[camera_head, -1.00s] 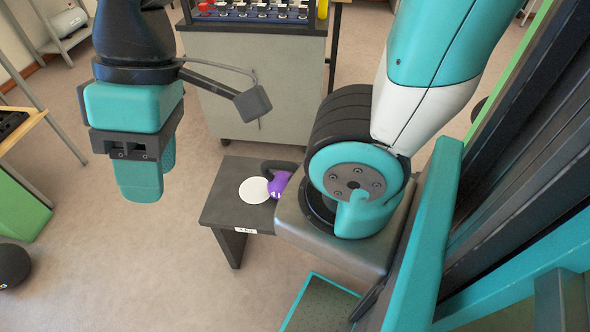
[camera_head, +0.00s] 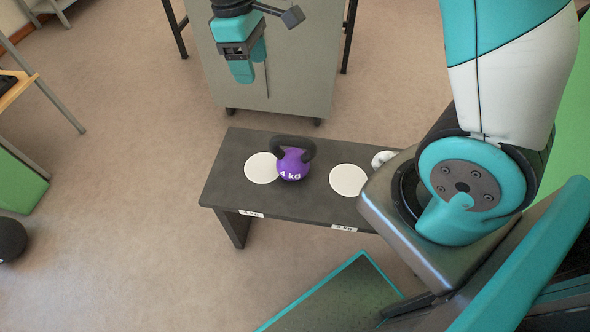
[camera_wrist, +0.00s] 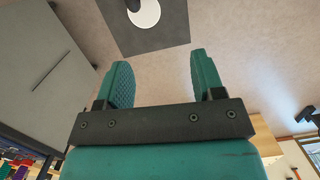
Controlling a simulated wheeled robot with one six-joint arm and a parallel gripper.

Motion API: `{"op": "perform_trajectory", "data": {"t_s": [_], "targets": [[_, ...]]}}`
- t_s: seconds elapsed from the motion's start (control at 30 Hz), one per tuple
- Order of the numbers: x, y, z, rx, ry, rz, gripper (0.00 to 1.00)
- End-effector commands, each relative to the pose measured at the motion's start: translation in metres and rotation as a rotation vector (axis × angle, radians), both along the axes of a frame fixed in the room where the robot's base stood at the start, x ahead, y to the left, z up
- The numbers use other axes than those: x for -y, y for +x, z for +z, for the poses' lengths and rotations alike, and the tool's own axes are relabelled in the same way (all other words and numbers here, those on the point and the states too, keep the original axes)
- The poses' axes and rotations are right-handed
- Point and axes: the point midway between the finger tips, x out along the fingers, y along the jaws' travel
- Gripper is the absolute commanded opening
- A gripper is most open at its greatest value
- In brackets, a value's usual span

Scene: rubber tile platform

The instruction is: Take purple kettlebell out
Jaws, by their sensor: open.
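The purple kettlebell (camera_head: 293,165) with a black handle and "4 kg" on its side stands upright on the dark bench (camera_head: 228,165), between two white discs, at the right edge of the left disc (camera_head: 261,168). My gripper (camera_head: 243,75) is above and beyond the bench in the head view, away from the kettlebell. In the wrist view my gripper's two teal fingers (camera_wrist: 158,80) are apart with nothing between them. The wrist view also shows a corner of the bench (camera_wrist: 167,35) with a white disc and part of a dark object.
A second white disc (camera_head: 348,180) lies right of the kettlebell, and a pale object (camera_head: 382,159) is partly hidden by my arm. A grey cabinet (camera_head: 300,75) stands behind the bench. A black ball-like object (camera_head: 10,240) is at far left. Open floor lies left of the bench.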

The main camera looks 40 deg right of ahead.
Motion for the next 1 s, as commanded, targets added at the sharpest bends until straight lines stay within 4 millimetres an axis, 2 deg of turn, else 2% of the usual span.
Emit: {"op": "perform_trajectory", "data": {"t_s": [0.03, 0.1, 0.2, 0.3, 0.43, 0.8, 1.0], "targets": [[0.010, 0.017, -0.040, -0.035, -0.044, 0.010, 0.62], [0.023, 0.034, -0.071, -0.075, -0.095, 0.029, 0.62], [0.038, 0.049, -0.105, -0.120, -0.148, 0.048, 0.62], [0.047, 0.056, -0.125, -0.150, -0.178, 0.058, 0.62], [0.054, 0.057, -0.142, -0.167, -0.194, 0.064, 0.62], [0.076, 0.034, -0.215, -0.171, -0.193, 0.064, 0.62], [0.083, 0.026, -0.241, -0.166, -0.193, 0.065, 0.62]]}}
